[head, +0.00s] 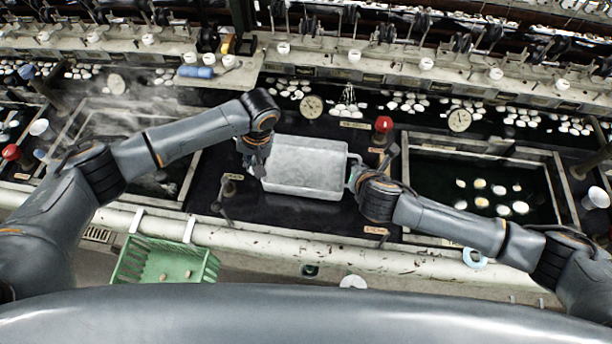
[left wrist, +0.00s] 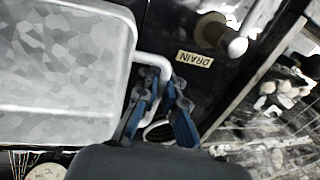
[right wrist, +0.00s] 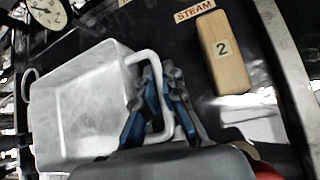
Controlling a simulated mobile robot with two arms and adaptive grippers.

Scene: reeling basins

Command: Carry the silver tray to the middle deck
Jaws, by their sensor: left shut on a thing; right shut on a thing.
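The silver tray (head: 306,160) is a rectangular grey metal pan with a looped handle at each end. It is level and empty, over the dark middle deck (head: 240,213) between two basins; I cannot tell whether it touches the deck. My left gripper (head: 257,165) is shut on its left handle, seen also in the left wrist view (left wrist: 163,82). My right gripper (head: 354,172) is shut on its right handle, seen also in the right wrist view (right wrist: 160,72). The tray fills much of the left wrist view (left wrist: 60,75) and right wrist view (right wrist: 85,110).
A steaming basin (head: 185,185) lies left, and a basin with floating cocoons (head: 480,185) right. A red-knobbed valve (head: 383,126) stands behind the tray's right end. A DRAIN-labelled tap (head: 228,188) is at front left. A green basket (head: 165,262) hangs below the front rail.

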